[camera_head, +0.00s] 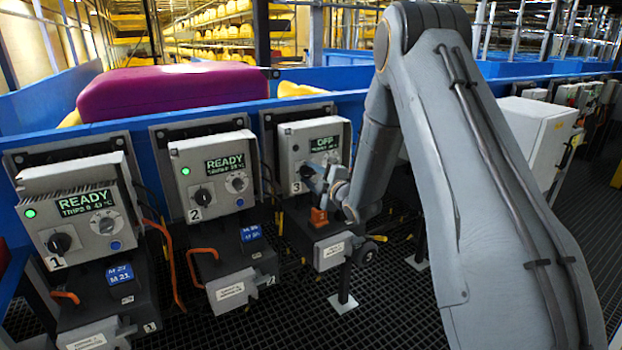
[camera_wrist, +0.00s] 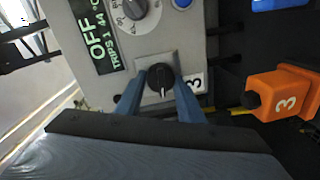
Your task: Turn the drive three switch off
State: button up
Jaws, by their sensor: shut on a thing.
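The drive three box (camera_head: 315,150) is the third from the left in the head view, and its screen (camera_head: 324,144) reads OFF. In the wrist view the screen (camera_wrist: 100,38) also reads OFF. The black rotary switch (camera_wrist: 160,79) sits on a light plate next to a label with a 3 (camera_wrist: 194,83). My gripper (camera_wrist: 160,92) has its two blue fingers closed around the switch knob. In the head view my gripper (camera_head: 317,178) is at the front of the box and hides much of its switch.
Drive one (camera_head: 80,205) and drive two (camera_head: 212,172) stand to the left, both showing READY with green lights. An orange block marked 3 (camera_wrist: 284,93) is close to the right of my gripper. A purple case (camera_head: 170,90) lies behind the blue rail.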

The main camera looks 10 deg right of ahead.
jog(key=shift+n, duration=0.5)
jog(key=shift+b, duration=0.35)
jog(key=o, duration=1.1)
jog(key=shift+c, duration=0.2)
jog(key=v, duration=0.7)
jog(key=shift+s+r, duration=0.1)
jog(key=shift+s, duration=0.3)
